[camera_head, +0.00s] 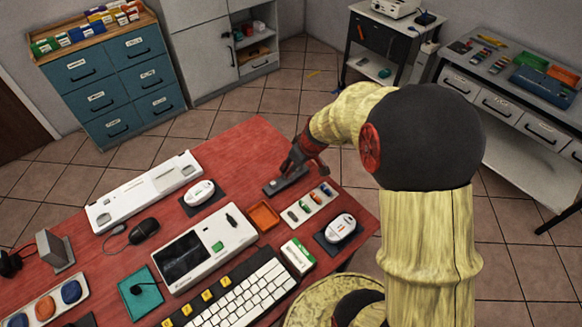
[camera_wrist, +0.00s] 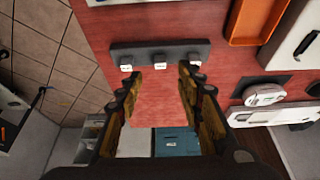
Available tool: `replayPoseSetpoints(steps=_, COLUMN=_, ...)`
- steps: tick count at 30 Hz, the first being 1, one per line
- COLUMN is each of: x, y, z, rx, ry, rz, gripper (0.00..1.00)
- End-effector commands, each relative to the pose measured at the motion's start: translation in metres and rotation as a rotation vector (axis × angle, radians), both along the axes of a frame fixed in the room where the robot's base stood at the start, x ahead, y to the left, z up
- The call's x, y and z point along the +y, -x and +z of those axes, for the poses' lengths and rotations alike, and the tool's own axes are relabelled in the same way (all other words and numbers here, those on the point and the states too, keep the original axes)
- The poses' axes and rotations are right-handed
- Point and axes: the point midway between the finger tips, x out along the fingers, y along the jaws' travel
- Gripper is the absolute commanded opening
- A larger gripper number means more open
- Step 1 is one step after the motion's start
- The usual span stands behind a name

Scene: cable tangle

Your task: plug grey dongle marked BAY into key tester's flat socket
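My gripper (camera_wrist: 161,82) is open and empty, its two fingers apart over the red table. A dark grey bar (camera_wrist: 160,50) with three small white labels lies just ahead of the fingertips, apart from them. The labels are too small to read, so I cannot tell which is BAY or whether a dongle is there. In the head view the gripper (camera_head: 298,160) is over the same dark bar (camera_head: 270,189) near the table's far edge. A white device with a dark screen (camera_head: 205,240), probably the key tester, stands mid-table. I cannot make out its flat socket.
An orange tray (camera_head: 264,215) lies between the bar and the white device. A pale tray (camera_head: 308,208) of small coloured pieces is right of it. Mice (camera_head: 199,192) (camera_head: 341,228) and keyboards (camera_head: 145,192) (camera_head: 240,300) crowd the table (camera_head: 240,150); its far end is clear.

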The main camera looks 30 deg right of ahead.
Motion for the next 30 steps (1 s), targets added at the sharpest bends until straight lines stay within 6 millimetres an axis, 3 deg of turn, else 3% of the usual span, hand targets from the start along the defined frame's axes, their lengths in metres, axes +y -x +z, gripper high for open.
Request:
replayPoseSetpoints(steps=16, x=0.005, y=-0.023, z=-0.061, rx=0.002, ry=0.004, rz=0.013, gripper=0.37)
replayPoseSetpoints(steps=30, x=0.006, y=-0.028, z=-0.072, rx=0.002, ry=0.005, rz=0.012, gripper=0.37)
